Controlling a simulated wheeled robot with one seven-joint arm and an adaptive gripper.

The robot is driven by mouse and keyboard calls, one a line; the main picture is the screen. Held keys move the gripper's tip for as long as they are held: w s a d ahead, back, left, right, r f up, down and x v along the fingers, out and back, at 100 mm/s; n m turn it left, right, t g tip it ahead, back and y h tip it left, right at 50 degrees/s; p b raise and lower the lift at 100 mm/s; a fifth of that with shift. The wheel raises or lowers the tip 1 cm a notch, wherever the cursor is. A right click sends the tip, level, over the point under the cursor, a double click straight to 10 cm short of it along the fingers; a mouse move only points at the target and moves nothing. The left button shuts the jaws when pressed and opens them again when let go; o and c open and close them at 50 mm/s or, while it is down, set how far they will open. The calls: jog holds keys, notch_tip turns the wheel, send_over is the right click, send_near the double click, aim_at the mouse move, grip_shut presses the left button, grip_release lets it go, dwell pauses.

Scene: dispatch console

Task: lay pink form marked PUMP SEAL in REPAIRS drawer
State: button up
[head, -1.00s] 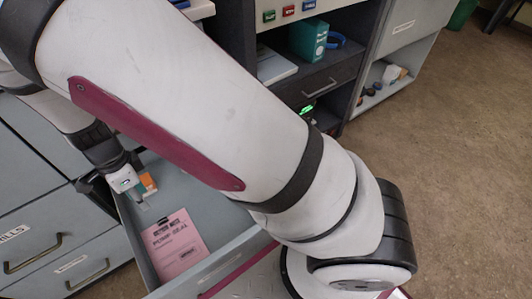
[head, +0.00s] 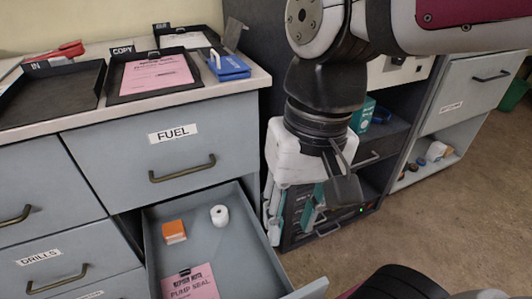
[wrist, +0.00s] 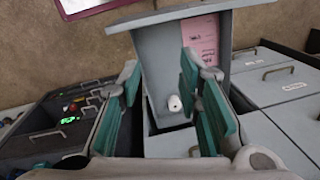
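The pink form marked PUMP SEAL (head: 192,284) lies flat in the open grey drawer (head: 250,245), at its near end. A dark clip-like piece shows at its top edge. The form also shows in the wrist view (wrist: 199,40). The drawer's own label cannot be read. My gripper (head: 292,215) hangs to the right of the drawer, clear of the form. In the wrist view my gripper (wrist: 163,100) has its two teal-padded fingers wide apart with nothing held between them.
An orange box (head: 174,232) and a white roll (head: 220,215) stand in the drawer. Above it is the shut FUEL drawer (head: 178,160). The counter holds black trays, one with another pink form (head: 157,74), and a blue stapler-like object (head: 229,66). Open floor lies to the right.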

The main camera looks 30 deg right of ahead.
jog(key=s+d+n+h, duration=0.1)
jog(key=s+d+n, duration=0.1)
jog(key=s, duration=0.4)
jog(key=shift+s+d, duration=0.25)
jog(key=shift+d, duration=0.4)
jog(key=shift+r, duration=0.1)
notch_tip(320, 180, up, 31)
jog(key=t+p, duration=0.4)
jog(key=p, duration=2.5)
jog(key=shift+d+n, duration=0.3)
